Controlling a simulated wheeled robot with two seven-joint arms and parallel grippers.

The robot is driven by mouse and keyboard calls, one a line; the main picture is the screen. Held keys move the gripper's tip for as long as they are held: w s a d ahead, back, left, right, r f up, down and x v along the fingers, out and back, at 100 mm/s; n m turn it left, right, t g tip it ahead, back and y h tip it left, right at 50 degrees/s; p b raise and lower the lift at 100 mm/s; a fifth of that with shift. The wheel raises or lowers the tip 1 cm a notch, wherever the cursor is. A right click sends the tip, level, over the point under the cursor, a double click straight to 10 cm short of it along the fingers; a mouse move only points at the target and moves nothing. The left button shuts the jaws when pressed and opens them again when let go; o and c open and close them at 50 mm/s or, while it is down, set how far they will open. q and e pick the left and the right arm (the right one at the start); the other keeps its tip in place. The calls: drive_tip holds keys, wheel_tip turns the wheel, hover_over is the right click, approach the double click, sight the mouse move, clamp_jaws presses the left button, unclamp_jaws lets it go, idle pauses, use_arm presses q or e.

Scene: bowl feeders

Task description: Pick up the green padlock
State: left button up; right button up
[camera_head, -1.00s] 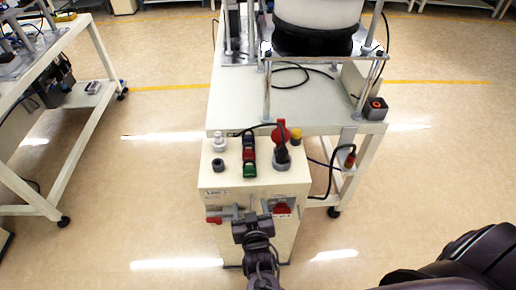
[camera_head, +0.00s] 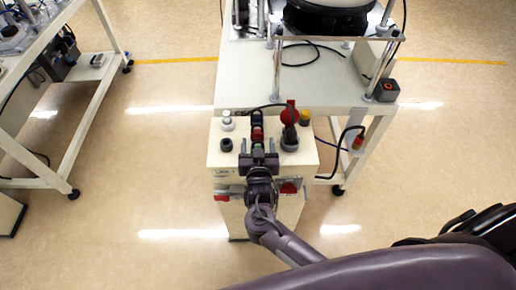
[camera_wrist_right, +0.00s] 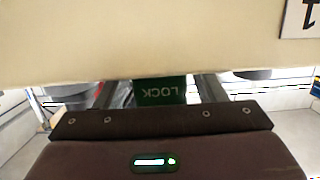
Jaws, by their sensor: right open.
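The green padlock (camera_head: 258,148) is at the near end of a row on top of the cream control box, partly hidden by my right gripper (camera_head: 259,155). In the right wrist view, the green padlock (camera_wrist_right: 160,92), marked LOCK, shows between the two fingers of my right gripper (camera_wrist_right: 158,95). The fingers are apart, one on each side of it, and the gripper is open. Whether either finger touches the padlock, I cannot tell. A red padlock (camera_head: 257,133) and a blue one (camera_head: 257,121) sit behind it. My left gripper is not in view.
The cream control box (camera_head: 221,158) carries a red-handled switch (camera_head: 289,115), a yellow button (camera_head: 305,117), a black knob (camera_head: 226,145) and a white knob (camera_head: 227,120). A feeder table (camera_head: 240,82) stands behind it. Open floor lies to the left.

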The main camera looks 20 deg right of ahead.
drive_tip(key=c, duration=1.2)
drive_tip(key=shift+r, duration=0.15)
